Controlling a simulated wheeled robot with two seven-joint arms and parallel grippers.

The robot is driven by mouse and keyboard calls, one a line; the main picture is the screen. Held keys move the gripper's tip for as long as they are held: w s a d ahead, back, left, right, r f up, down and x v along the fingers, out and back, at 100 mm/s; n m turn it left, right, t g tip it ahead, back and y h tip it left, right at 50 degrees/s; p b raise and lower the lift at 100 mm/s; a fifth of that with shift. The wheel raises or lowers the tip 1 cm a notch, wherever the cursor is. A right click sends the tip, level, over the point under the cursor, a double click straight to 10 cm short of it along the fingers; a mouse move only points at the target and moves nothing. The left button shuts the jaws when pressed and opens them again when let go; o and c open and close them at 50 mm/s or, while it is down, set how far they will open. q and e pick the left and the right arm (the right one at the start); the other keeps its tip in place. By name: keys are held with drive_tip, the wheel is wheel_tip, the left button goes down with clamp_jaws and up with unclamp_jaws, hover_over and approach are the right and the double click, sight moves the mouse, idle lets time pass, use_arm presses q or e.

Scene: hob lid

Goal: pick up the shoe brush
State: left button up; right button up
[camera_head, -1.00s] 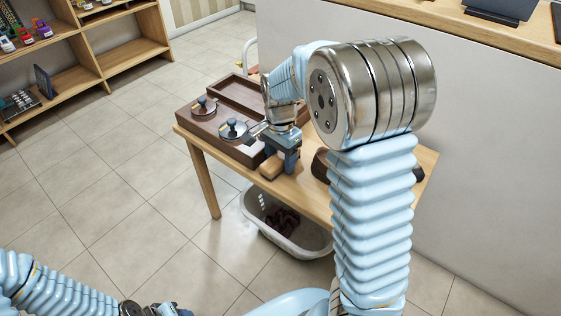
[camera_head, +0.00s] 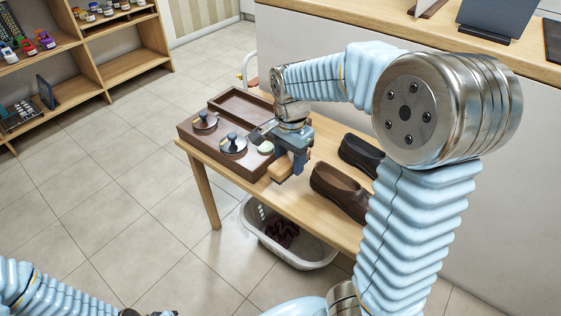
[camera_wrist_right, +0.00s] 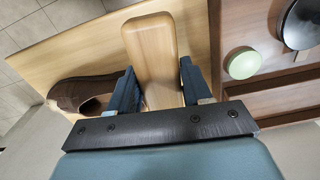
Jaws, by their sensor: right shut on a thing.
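The shoe brush shows its light wooden back in the right wrist view (camera_wrist_right: 152,48), between the two fingers of my right gripper (camera_wrist_right: 160,88). The right gripper (camera_head: 291,166) is shut on the brush (camera_head: 281,168) beside the front right part of the dark wooden tray box. The brush's bristles are hidden, and I cannot tell how far it is above the table. My left gripper (camera_head: 150,313) is at the bottom edge of the head view, partly cut off, and its jaws cannot be made out.
The table (camera_head: 196,150) bears the dark box (camera_head: 222,163) with two knobbed metal lids (camera_head: 233,143) and a pale green disc (camera_head: 265,147). A white basket (camera_head: 300,250) with dark cloth is below.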

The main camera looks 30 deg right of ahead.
use_arm(q)
wheel_tip(320, 180, up, 3)
drive_tip(key=shift+r+p, duration=0.15)
drive_tip(key=shift+p, duration=0.9)
use_arm(e)
drive_tip(key=s+d+r, duration=0.2)
drive_tip(key=s+r, duration=0.4)
drive_tip(key=s, duration=0.4)
drive_tip(key=shift+s+d, duration=0.2)
drive_tip(key=shift+d, duration=0.1)
